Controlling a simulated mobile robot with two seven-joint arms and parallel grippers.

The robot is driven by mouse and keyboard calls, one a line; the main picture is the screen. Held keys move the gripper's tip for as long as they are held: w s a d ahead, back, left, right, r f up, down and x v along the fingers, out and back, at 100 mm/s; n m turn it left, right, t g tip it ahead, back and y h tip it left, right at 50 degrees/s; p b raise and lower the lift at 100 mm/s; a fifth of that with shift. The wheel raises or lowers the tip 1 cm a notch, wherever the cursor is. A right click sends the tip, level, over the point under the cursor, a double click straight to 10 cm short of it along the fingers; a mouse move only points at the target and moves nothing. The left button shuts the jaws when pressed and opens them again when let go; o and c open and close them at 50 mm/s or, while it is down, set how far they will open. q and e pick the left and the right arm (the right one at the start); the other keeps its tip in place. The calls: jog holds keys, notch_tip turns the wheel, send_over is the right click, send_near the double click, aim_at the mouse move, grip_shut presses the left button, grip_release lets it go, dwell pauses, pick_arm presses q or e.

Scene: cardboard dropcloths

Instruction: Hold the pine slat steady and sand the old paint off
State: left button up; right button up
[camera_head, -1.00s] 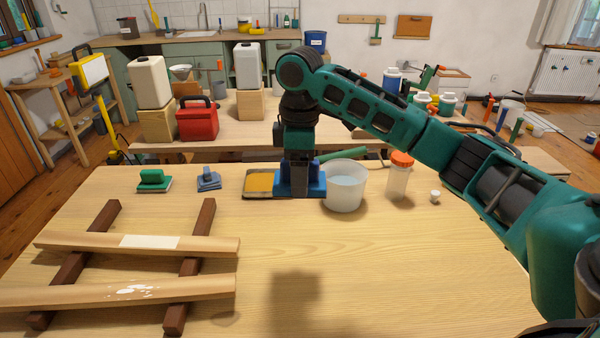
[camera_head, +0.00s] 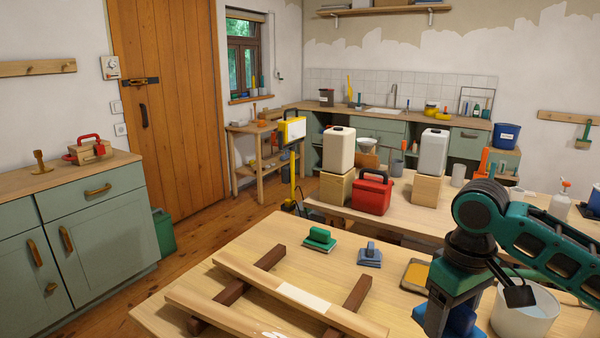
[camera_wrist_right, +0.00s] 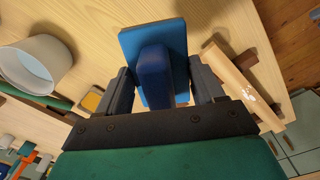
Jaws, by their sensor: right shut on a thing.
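Two pine slats lie across two dark brown battens on the table. The farther slat (camera_head: 255,276) has a white patch on its face, and the nearer slat (camera_head: 225,314) has white flecks. My right gripper (camera_head: 438,322) is shut on the handle of a blue sanding block (camera_head: 462,321). The wrist view shows the block's dark blue handle between the fingers and its lighter blue plate (camera_wrist_right: 130,45). A slat with white flecks (camera_wrist_right: 252,92) shows beside the block there, apart from it. The block's underside is hidden. My left gripper is out of view.
A green block (camera_head: 319,238) and a smaller blue-grey block (camera_head: 370,256) stand behind the slats. A tray with a yellow inside (camera_head: 414,277) and a white bucket (camera_head: 524,312) are near my right gripper. Canisters and a red case (camera_head: 371,194) stand on the table behind.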

jog(key=s+a+f+m, duration=0.2)
jog(key=s+a+m, duration=0.2)
jog(key=m, duration=0.1)
jog(key=shift+a, duration=0.35)
dwell(0.3)
